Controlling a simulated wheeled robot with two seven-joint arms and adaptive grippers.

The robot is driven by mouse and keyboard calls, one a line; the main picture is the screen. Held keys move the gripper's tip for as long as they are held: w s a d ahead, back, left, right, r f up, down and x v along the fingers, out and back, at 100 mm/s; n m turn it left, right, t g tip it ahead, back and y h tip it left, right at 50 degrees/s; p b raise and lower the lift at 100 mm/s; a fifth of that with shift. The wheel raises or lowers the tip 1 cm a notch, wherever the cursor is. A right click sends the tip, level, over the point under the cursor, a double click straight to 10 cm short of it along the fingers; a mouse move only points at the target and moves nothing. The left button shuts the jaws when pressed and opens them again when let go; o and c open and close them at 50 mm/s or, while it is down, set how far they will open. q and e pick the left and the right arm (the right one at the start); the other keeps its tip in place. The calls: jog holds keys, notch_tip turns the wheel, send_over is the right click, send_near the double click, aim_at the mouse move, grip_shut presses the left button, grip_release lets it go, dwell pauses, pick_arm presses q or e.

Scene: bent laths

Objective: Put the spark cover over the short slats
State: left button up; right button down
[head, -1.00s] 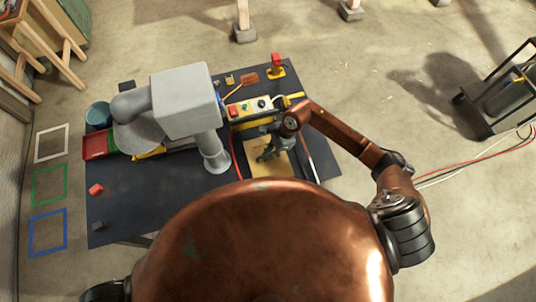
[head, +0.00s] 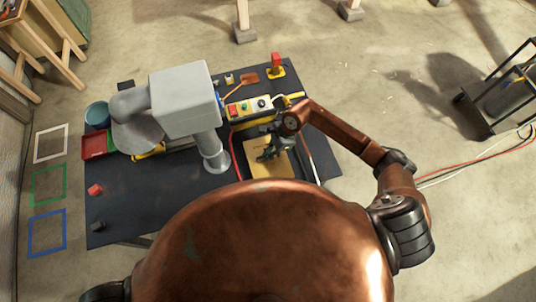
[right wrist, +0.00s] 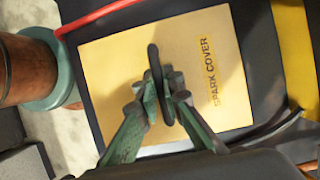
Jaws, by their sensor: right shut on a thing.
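The spark cover (head: 262,171) is a flat yellow-tan board at the near right part of the dark table. It carries the printed words SPARK COVER in the right wrist view (right wrist: 232,100). My right gripper (head: 273,153) is above the board; in the right wrist view its green fingers (right wrist: 160,95) are shut on the dark upright handle at the board's middle. I cannot tell whether the board touches the table. I cannot make out the short slats in either view. My left gripper is not in view.
A grey machine (head: 184,100) with a thick pipe stands on the table (head: 190,195), left of the cover. A control box (head: 250,107) with buttons is behind the cover. A red hose (head: 236,158) runs along the cover's left side. A red tray (head: 95,146) is at the left.

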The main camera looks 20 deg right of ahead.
dwell(0.3)
jog(key=c, duration=2)
grip_release()
jog(key=v, duration=1.2)
jog(key=shift+r, duration=0.1)
